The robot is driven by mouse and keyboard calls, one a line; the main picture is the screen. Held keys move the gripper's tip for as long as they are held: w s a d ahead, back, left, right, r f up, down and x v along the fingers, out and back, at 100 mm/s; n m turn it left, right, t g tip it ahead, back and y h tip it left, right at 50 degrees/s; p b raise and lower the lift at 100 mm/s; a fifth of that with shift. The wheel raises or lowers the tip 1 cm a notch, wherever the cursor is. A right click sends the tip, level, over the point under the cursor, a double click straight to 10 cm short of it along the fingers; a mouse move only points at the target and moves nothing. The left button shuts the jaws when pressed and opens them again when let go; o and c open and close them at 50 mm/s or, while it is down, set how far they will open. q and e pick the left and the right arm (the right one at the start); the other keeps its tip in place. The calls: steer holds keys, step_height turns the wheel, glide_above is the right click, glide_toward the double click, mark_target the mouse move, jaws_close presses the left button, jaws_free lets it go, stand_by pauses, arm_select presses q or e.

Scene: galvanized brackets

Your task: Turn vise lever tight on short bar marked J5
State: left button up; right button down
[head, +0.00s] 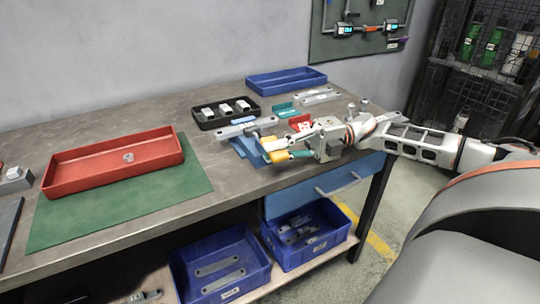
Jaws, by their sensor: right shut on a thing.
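The blue vise (246,152) stands near the right front edge of the bench. A grey metal bar (247,128) lies across its top; any J5 mark is too small to read. My right gripper (272,150), with yellow fingertips, reaches in from the right at the vise's front side. It is shut on what appears to be the vise lever, which is mostly hidden by the fingers. How tightly the jaws press on the bar cannot be told. My left gripper is not in view.
A red tray (64,185) on a green mat (120,216) lies left. A black tray (204,124) with several blocks and an empty blue tray (285,82) stand behind the vise. A small red bin (300,122) is close to my gripper. Blue bins (178,280) sit below.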

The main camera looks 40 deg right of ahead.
stand_by(0.5)
steer(key=c, duration=2.1)
jaws_free()
steer(key=v, duration=1.2)
